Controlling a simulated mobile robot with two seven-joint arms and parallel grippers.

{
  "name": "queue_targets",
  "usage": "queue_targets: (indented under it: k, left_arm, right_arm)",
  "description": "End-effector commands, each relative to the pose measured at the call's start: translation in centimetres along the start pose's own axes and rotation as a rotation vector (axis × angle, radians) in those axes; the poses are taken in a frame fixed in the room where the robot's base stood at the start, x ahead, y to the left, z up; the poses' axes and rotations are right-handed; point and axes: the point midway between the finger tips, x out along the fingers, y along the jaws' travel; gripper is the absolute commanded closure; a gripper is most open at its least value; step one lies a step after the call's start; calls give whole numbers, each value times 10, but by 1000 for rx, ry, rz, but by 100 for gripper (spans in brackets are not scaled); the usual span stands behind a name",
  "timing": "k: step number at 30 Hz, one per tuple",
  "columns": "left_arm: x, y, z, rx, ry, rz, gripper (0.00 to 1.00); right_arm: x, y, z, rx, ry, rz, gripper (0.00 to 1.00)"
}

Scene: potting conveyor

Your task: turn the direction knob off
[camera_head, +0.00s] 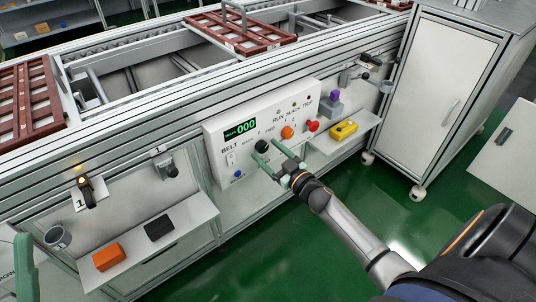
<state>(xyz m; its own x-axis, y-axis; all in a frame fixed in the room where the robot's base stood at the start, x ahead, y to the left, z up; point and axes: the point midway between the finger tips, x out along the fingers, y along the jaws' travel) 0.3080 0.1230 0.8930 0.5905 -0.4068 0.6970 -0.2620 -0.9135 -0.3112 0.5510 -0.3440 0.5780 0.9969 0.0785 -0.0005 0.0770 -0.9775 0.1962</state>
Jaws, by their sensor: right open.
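A white control panel (218,150) is on the side of the conveyor frame. A black knob (262,145) sits in its middle below small lettering that seems to include FWD, so it looks like the direction knob. Its pointer angle is too small to read. My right gripper (273,147) is open, with its green fingers at the panel just right of and below the black knob. I cannot tell whether a finger touches it. A green part of my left gripper (24,265) shows at the lower left edge; its jaws cannot be made out.
An orange knob (287,132), a red knob (312,126), a blue button (238,174) and a display reading 000 (241,129) are close by on the panel. A white cabinet (445,95) stands right.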

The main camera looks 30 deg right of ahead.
Motion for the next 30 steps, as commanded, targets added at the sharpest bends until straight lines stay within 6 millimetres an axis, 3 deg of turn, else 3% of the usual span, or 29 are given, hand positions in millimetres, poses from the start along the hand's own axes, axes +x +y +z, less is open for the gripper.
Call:
queue_targets:
  k: [9,30]
  left_arm:
    - [0,0,1,-3,-2,0,50]
    - [0,0,1,-1,-2,2,50]
  right_arm:
    - [2,0,0,0,-1,0,24]
    - [2,0,0,0,-1,0,100]
